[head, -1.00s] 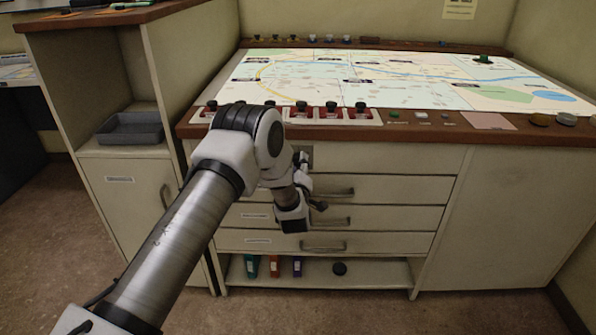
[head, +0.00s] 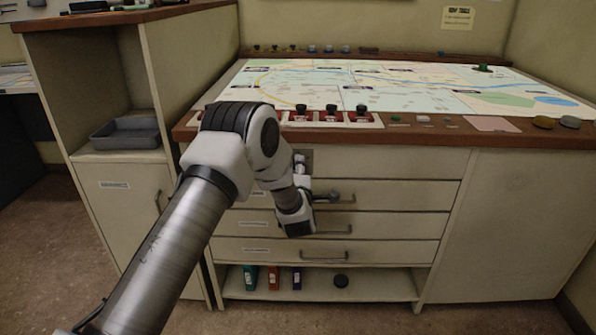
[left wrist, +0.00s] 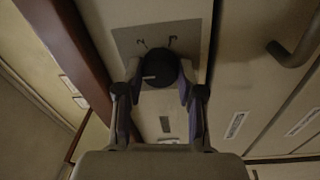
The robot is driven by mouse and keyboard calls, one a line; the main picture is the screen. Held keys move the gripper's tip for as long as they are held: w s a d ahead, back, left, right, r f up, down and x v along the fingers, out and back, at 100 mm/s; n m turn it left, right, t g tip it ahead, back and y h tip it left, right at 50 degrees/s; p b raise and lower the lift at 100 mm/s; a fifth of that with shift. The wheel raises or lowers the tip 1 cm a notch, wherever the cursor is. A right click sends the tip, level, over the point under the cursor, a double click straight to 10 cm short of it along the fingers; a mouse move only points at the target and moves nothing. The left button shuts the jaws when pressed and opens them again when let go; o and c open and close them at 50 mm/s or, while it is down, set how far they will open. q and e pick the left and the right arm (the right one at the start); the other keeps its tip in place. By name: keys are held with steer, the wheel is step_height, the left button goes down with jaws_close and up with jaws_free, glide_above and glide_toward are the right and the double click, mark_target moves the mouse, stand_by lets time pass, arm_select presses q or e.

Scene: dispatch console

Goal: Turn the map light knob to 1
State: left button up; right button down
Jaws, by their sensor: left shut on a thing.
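The map light knob (left wrist: 162,68) is a dark round knob on a grey plate (left wrist: 190,34) in the left wrist view. A short pale pointer line shows on the left part of its face. Small dark marks stand on the plate above it, too unclear to read surely. My left gripper (left wrist: 160,80) has one finger on each side of the knob and is shut on it. In the head view the left gripper (head: 300,162) is at the plate on the console front, below the brown edge; my arm hides the knob there. My right gripper is not in view.
Drawers with bar handles (head: 326,257) lie below the knob; one handle (left wrist: 297,45) is close by in the wrist view. The console's brown edge (head: 455,135) runs above, with red switches (head: 331,115). A grey tray (head: 126,133) stands in the left cabinet.

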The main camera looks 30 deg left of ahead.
arm_select(q)
steer(key=o, duration=1.1)
steer(key=shift+o, duration=0.2)
steer(key=r+v, duration=0.1)
steer(key=v, duration=1.1)
steer(key=shift+f, duration=0.5)
